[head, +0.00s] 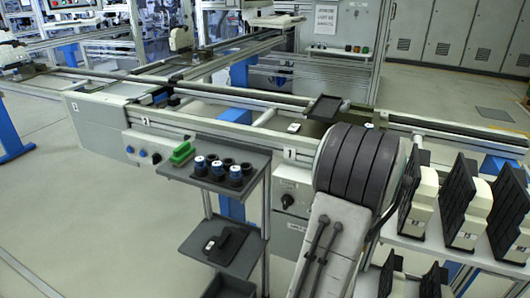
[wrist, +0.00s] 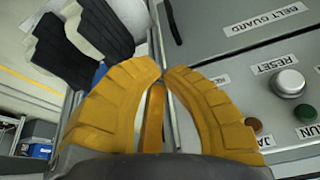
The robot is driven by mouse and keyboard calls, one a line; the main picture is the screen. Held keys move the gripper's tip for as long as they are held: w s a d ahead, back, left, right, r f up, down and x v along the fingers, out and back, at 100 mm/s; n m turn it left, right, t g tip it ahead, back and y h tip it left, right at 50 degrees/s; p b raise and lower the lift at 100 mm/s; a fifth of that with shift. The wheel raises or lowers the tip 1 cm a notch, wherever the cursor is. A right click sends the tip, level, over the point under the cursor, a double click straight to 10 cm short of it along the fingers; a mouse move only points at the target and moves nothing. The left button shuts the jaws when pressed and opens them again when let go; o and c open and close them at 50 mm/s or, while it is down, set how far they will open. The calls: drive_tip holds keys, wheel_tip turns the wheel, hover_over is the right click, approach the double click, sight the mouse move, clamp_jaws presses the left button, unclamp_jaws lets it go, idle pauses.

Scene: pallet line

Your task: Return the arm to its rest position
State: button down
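My gripper (wrist: 160,70) shows in the wrist view with yellow curved fingers. Two fingertips come together and a third finger stands between them lower down. No object shows between them. It is in front of a grey control panel (wrist: 225,60) on the right, apart from it as far as I can tell. In the head view, my arm fills the lower middle, in front of the conveyor line. My gripper cannot be made out there.
The wrist view shows a silver knob (wrist: 287,83) marked RESET and a green button (wrist: 305,114). In the head view, a grey shelf cart (head: 255,190) stands left of my arm, and black-and-white holders (head: 465,205) stand on the right. Open floor lies at left.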

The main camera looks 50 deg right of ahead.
drive_tip(key=s+a+f+g+y, duration=0.15)
drive_tip(key=a+y, duration=0.45)
drive_tip(key=a, duration=0.9)
drive_tip(key=w+a+r+n+t+h, duration=0.1)
drive_tip(key=w+a+r+n, duration=0.35)
drive_tip(key=a, duration=0.45)
drive_tip(key=w+a+r+n+t, duration=0.1)
drive_tip(key=w+a+r+n, duration=0.2)
drive_tip(key=a+n, duration=0.4)
drive_tip(key=w+a+r+n+t+h, duration=0.1)
drive_tip(key=w+a+r+n, duration=0.35)
drive_tip(key=a, duration=0.55)
wheel_tip(320, 180, up, 16)
drive_tip(key=t+p, duration=0.1)
drive_tip(key=p, duration=1.4)
drive_tip(key=shift+s+a+r, duration=0.15)
drive_tip(key=shift+s, duration=0.15)
